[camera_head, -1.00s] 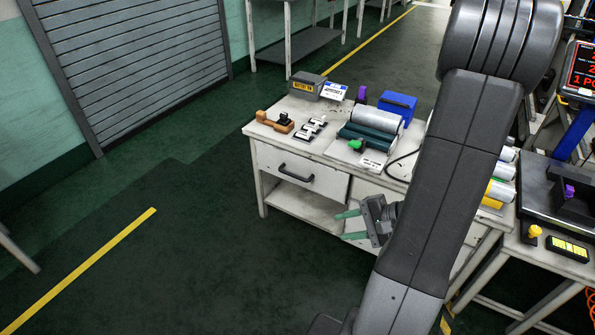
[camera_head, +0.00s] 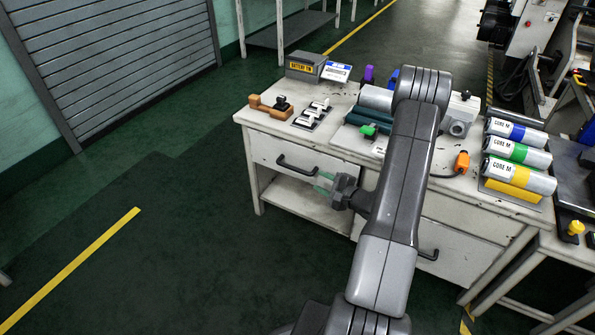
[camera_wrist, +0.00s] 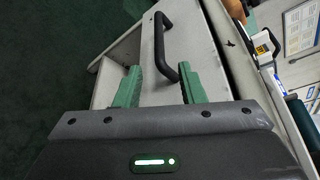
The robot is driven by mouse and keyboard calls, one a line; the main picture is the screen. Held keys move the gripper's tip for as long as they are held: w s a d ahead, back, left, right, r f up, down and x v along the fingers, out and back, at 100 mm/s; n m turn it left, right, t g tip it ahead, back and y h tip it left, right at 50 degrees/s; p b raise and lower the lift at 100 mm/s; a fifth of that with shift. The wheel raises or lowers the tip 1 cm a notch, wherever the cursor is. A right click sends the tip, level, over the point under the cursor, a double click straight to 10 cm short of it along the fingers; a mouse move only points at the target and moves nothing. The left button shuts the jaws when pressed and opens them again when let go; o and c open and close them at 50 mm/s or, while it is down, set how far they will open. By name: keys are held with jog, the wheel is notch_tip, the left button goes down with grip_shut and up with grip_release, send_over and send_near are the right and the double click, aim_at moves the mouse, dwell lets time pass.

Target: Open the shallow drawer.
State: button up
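The shallow drawer (camera_head: 270,153) is the white front with a black bar handle (camera_head: 296,165) at the upper left of the white workbench; its front looks flush with the bench. My gripper (camera_head: 323,182) is just in front of and to the right of that handle. In the wrist view my gripper (camera_wrist: 160,78) is open, its two green fingers spread and empty. The handle (camera_wrist: 160,45) shows ahead of them, its near end in the gap between the fingertips, closer to the right finger. I cannot tell whether a finger touches it.
A deeper drawer (camera_head: 465,243) with its own black handle (camera_head: 428,254) is at the lower right of the bench. An open shelf (camera_head: 300,202) lies under the shallow drawer. Labelled rolls (camera_head: 518,155) and a roller device (camera_head: 375,97) are on top. The floor at left is clear.

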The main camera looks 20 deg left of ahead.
aim_at(302, 172)
jog(key=b+x, duration=0.1)
jog(key=x, duration=1)
jog(key=shift+w+a+f, duration=0.1)
jog(key=shift+a+f, duration=0.05)
jog(key=shift+a, duration=0.2)
grip_shut()
